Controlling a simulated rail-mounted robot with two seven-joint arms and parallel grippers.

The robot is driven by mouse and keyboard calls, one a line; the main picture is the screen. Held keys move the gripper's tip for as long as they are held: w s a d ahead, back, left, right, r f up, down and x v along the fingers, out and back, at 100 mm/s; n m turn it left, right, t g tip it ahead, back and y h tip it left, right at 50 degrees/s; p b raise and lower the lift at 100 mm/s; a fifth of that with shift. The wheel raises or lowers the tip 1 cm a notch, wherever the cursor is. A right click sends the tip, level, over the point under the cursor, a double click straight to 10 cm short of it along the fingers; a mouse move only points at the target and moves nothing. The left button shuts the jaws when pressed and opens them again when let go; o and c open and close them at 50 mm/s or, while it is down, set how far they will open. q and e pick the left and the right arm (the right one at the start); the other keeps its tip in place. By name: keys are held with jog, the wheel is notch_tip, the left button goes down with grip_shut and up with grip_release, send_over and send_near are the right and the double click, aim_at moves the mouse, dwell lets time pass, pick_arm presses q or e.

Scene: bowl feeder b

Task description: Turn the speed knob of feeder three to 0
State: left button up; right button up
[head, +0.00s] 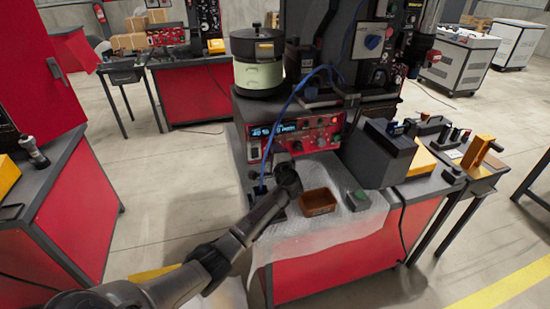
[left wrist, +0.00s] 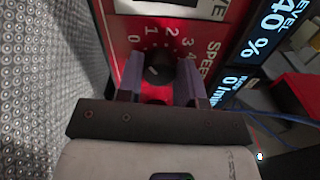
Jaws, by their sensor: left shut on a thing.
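The red control panel (head: 318,138) of the feeder stands under the bowl (head: 258,62). In the left wrist view the black speed knob (left wrist: 158,72) sits on the red panel beside the "SPEED" lettering. Printed numbers from 0 to 4 show around it. A small light mark shows on the knob, but I cannot tell exactly which number it points to. My left gripper (left wrist: 160,82) is shut on the knob, one finger on each side. In the head view my left arm reaches the panel from the lower left, and its wrist hides the fingertips and knob.
The lit display (left wrist: 262,45) shows a level of 40 %. A brown tray (head: 318,210) and a grey box with a green button (head: 357,200) stand on the bench in front of the panel. A blue hose (head: 290,98) hangs close to my wrist.

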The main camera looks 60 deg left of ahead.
pick_arm(q)
jog(key=shift+n+b, duration=0.3)
jog(key=shift+n, duration=0.3)
jog(key=o, duration=0.9)
jog(key=shift+o, duration=0.2)
jog(key=p+v, duration=0.2)
jog(key=v, duration=1.1)
jog(key=shift+d, duration=0.4)
